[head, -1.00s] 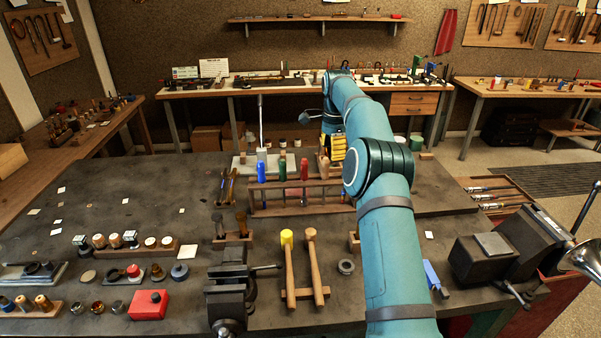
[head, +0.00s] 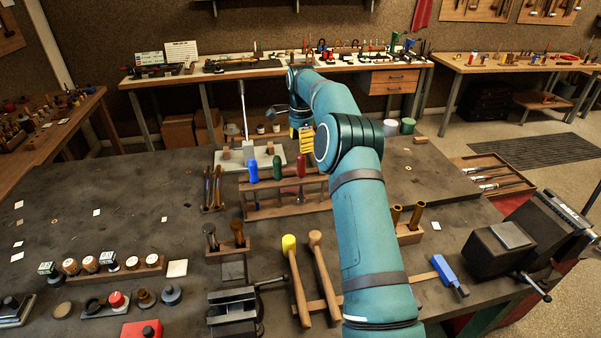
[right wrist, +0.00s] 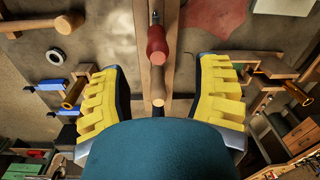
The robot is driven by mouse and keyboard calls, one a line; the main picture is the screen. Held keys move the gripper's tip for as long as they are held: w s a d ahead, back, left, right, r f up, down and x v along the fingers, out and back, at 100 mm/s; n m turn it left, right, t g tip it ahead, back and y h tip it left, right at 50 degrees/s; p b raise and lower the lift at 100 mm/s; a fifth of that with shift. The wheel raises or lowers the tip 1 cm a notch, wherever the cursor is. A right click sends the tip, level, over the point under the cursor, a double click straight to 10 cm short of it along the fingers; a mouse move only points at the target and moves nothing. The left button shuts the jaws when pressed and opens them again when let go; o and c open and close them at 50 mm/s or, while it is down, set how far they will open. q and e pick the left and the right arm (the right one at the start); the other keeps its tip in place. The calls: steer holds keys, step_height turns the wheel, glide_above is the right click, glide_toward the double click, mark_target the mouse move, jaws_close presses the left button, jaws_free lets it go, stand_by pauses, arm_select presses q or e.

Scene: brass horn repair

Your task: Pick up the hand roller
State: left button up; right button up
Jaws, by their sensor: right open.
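A wooden tool rack (head: 262,211) stands on the dark bench and holds upright tools with blue (head: 252,170), green (head: 277,168) and red (head: 301,166) handles. In the right wrist view, a red handle (right wrist: 157,40) and a plain wooden handle (right wrist: 158,88) stand in line along the rack. I cannot tell for sure which is the hand roller. My right gripper (head: 305,143) is open over the rack's right end. In its wrist view, the yellow fingers (right wrist: 158,72) are spread on either side of the wooden handle, apart from it. My left gripper is out of view.
Two mallets (head: 296,280) lie in front of the rack, and a vice (head: 232,310) stands left of them. A holder with brass pieces (head: 408,232) and a blue-handled tool (head: 447,272) lie to the right.

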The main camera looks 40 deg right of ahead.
mark_target(301, 163)
steer(key=shift+w+f, duration=0.2)
steer(key=shift+f, duration=1.05)
steer(key=shift+s+f, duration=0.15)
steer(key=shift+f, duration=0.15)
step_height(301, 163, down, 5)
steer(key=shift+r, duration=0.1)
jaws_close()
